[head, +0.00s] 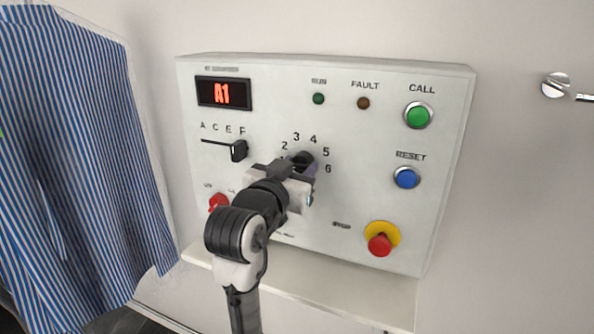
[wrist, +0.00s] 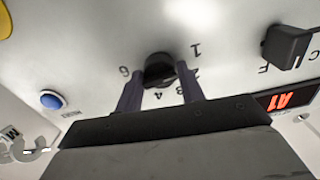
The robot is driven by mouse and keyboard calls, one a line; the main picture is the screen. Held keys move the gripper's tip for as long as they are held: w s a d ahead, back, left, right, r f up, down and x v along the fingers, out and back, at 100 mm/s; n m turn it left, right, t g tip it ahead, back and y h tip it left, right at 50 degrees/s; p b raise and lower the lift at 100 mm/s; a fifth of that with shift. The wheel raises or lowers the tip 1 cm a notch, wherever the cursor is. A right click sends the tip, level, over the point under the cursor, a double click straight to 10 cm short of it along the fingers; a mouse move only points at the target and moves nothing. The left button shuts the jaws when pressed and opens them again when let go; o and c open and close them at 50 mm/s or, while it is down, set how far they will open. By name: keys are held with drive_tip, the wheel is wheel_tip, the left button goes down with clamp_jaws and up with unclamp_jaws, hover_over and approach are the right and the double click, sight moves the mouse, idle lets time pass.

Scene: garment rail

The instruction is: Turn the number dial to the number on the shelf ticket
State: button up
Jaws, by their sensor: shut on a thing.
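The number dial (head: 302,158) is a black knob on a pale control panel (head: 350,220), ringed by numbers; 2 to 6 are readable in the head view. The dial also shows in the wrist view (wrist: 158,66). My gripper (head: 299,171) is shut on the dial, one finger on each side in the wrist view (wrist: 159,76). It partly hides the dial and the number 1 in the head view. I cannot tell which number the dial points to. The red display (head: 223,94) reads A1. I cannot make out a shelf ticket in either view.
A black lever (head: 239,150) sits under F. Green (head: 418,115) and blue (head: 406,178) buttons and a red stop button (head: 380,244) are on the right. A red knob (head: 218,202) is lower left. Striped shirts (head: 75,150) hang at left. A ledge (head: 350,294) runs below.

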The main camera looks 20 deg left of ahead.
drive_tip(key=m+b, duration=0.2)
drive_tip(key=m, duration=0.2)
drive_tip(key=shift+f+b, duration=0.15)
drive_tip(key=shift+b, duration=0.25)
drive_tip(key=m+b, duration=0.2)
drive_tip(key=m, duration=0.1)
drive_tip(key=shift+m+b, duration=0.3)
drive_tip(key=shift+m, duration=0.1)
drive_tip(key=m+b, duration=0.2)
drive_tip(key=m, duration=0.2)
drive_tip(key=shift+b, duration=0.35)
drive_tip(key=shift+m+b, duration=0.8)
drive_tip(key=shift+m, duration=0.8)
drive_tip(key=o, duration=0.9)
